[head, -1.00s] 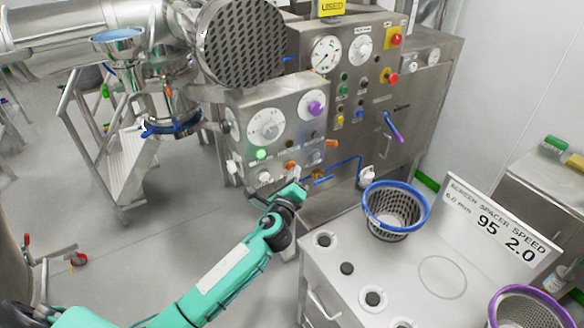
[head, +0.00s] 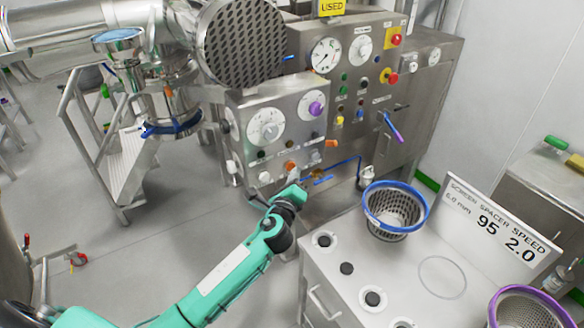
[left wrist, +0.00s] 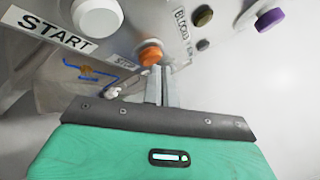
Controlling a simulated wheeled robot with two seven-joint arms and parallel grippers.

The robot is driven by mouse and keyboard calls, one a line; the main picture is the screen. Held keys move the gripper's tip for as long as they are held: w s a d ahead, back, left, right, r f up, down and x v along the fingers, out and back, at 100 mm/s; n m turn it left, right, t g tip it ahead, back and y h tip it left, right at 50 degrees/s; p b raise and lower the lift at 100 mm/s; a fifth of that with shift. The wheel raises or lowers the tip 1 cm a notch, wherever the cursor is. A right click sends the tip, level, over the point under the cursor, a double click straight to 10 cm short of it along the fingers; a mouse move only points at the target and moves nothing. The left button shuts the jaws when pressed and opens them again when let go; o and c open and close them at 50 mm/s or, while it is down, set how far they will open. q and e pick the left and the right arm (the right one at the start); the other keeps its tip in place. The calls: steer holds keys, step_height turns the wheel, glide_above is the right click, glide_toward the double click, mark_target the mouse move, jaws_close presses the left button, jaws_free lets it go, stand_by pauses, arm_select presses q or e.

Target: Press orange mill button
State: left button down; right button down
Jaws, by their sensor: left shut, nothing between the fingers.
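The orange mill button (head: 290,167) sits low on the front of the steel control panel (head: 240,125). In the left wrist view the orange button (left wrist: 151,55) is round, with a label partly reading STOP beside it. My left gripper (head: 297,176) is right at the button in the head view. In the left wrist view its closed fingers (left wrist: 160,70) are together and empty, with their tips at the button's lower right edge. I cannot tell whether they touch it. My right gripper is not in view.
A white button (left wrist: 97,16) near the START label is left of the orange one. A purple knob (head: 316,108) is above. A blue-rimmed basket (head: 396,208) stands on the steel bench (head: 330,262) at right.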

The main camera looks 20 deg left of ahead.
arm_select(q)
steer(key=shift+s+d, duration=0.3)
steer(key=shift+d, duration=0.05)
steer(key=s+d, duration=0.1)
steer(key=d, duration=0.1)
steer(key=s+d, duration=0.2)
stand_by(0.5)
stand_by(0.6)
